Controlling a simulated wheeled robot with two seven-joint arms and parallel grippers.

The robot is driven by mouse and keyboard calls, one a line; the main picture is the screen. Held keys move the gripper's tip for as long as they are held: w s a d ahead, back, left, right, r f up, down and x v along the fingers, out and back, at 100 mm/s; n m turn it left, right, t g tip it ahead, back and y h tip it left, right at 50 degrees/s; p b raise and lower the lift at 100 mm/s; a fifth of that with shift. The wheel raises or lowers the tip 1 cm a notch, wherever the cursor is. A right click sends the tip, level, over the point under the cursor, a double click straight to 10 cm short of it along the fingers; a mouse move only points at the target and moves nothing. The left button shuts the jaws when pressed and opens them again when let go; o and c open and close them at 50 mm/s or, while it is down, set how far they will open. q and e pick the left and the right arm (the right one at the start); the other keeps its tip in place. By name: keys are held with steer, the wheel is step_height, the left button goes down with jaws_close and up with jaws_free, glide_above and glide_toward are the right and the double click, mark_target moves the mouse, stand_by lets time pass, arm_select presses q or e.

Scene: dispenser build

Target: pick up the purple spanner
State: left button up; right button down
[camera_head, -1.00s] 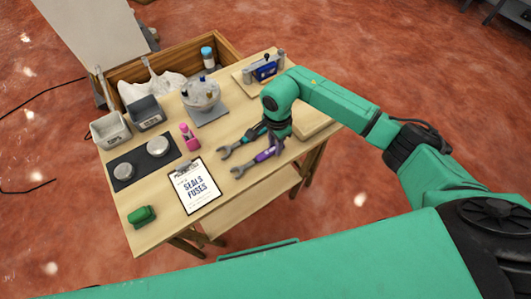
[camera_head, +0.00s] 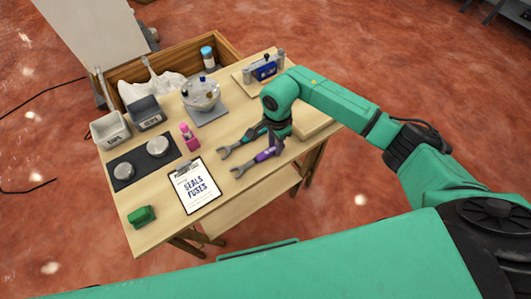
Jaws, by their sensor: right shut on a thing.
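The purple spanner (camera_head: 260,158) is at the right side of the wooden table, its open grey jaw pointing left. My right gripper (camera_head: 277,138) reaches down over its right end and is shut on it; the fingertips are mostly hidden behind the wrist. I cannot tell whether the spanner is clear of the tabletop. A teal spanner (camera_head: 241,141) lies just behind it, its right end close to my gripper. My left gripper is not in view.
A clipboard (camera_head: 196,187) lies left of the spanners, with a pink bottle (camera_head: 188,138) behind it. A round holder (camera_head: 201,97) on a grey plate, bins (camera_head: 110,130) and a blue device (camera_head: 265,69) stand further back. The table's front right corner is bare.

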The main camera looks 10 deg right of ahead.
stand_by(0.5)
step_height(320, 180, up, 20)
steer(key=b, duration=0.2)
steer(key=c, duration=1.4)
jaws_free()
jaws_close()
